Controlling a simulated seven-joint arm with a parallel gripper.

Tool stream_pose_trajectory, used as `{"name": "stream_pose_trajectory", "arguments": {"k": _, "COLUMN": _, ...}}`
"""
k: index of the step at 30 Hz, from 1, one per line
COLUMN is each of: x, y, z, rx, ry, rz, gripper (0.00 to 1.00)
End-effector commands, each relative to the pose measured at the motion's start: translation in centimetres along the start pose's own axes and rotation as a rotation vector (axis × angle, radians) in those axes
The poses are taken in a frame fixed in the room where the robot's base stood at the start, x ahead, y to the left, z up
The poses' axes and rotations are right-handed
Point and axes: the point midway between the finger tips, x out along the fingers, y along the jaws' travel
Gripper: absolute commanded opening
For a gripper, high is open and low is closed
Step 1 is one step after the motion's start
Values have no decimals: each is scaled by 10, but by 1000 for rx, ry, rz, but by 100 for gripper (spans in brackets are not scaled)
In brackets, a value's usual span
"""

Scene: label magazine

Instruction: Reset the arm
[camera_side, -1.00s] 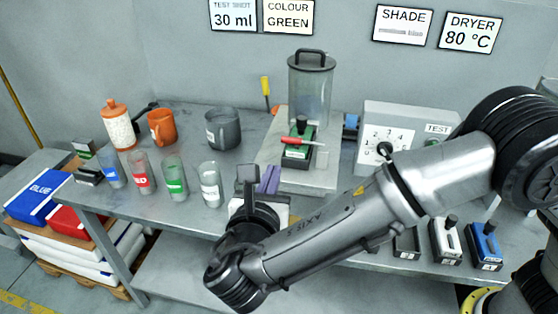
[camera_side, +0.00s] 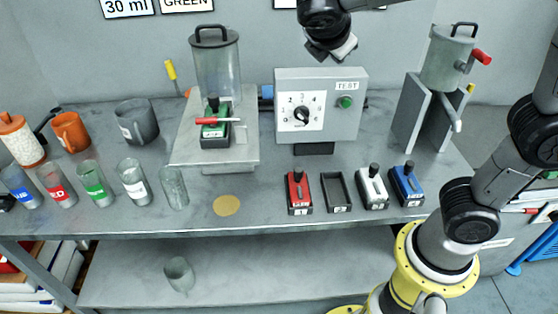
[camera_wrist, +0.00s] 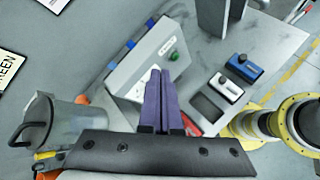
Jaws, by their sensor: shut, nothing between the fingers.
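My gripper shows in the wrist view (camera_wrist: 163,105) with its two purple fingers pressed together and nothing between them. In the side view the end of my arm hangs high at the top of the picture, above the grey test box (camera_side: 320,104) and clear of the bench; the fingers cannot be made out there. The wrist view also shows the test box (camera_wrist: 143,62) beyond the fingers.
The bench (camera_side: 270,160) carries a stand (camera_side: 182,154) with a green cartridge (camera_side: 213,130), red (camera_side: 299,193), white (camera_side: 372,188) and blue (camera_side: 407,185) cartridges, an empty tray (camera_side: 336,193), mugs and several glasses.

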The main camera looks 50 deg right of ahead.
Motion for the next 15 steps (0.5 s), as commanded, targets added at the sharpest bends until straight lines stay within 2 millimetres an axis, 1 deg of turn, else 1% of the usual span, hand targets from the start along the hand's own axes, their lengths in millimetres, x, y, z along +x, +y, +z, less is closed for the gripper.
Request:
{"name": "stream_pose_trajectory", "arguments": {"k": 1, "x": 9, "y": -23, "z": 21, "rx": 113, "ry": 50, "rz": -49, "gripper": 0}}
{"name": "stream_pose_trajectory", "arguments": {"k": 2, "x": 12, "y": -37, "z": 28, "rx": 178, "ry": 83, "rz": -78, "gripper": 0}}
{"name": "stream_pose_trajectory", "arguments": {"k": 3, "x": 16, "y": -56, "z": 36, "rx": 270, "ry": 128, "rz": -114, "gripper": 0}}
{"name": "stream_pose_trajectory", "arguments": {"k": 5, "x": 20, "y": -83, "z": 42, "rx": 413, "ry": 197, "rz": -166, "gripper": 0}}
{"name": "stream_pose_trajectory", "arguments": {"k": 6, "x": 20, "y": -102, "z": 44, "rx": 512, "ry": 244, "rz": -200, "gripper": 0}}
{"name": "stream_pose_trajectory", "arguments": {"k": 8, "x": 19, "y": -126, "z": 41, "rx": 666, "ry": 316, "rz": -248, "gripper": 0}}
{"name": "stream_pose_trajectory", "arguments": {"k": 9, "x": 17, "y": -142, "z": 37, "rx": 770, "ry": 364, "rz": -280, "gripper": 0}}
{"name": "stream_pose_trajectory", "arguments": {"k": 11, "x": 13, "y": -162, "z": 27, "rx": 925, "ry": 437, "rz": -328, "gripper": 0}}
{"name": "stream_pose_trajectory", "arguments": {"k": 12, "x": 10, "y": -172, "z": 18, "rx": 1023, "ry": 486, "rz": -361, "gripper": 0}}
{"name": "stream_pose_trajectory", "arguments": {"k": 15, "x": 1, "y": -188, "z": -6, "rx": 1220, "ry": 592, "rz": -448, "gripper": 0}}
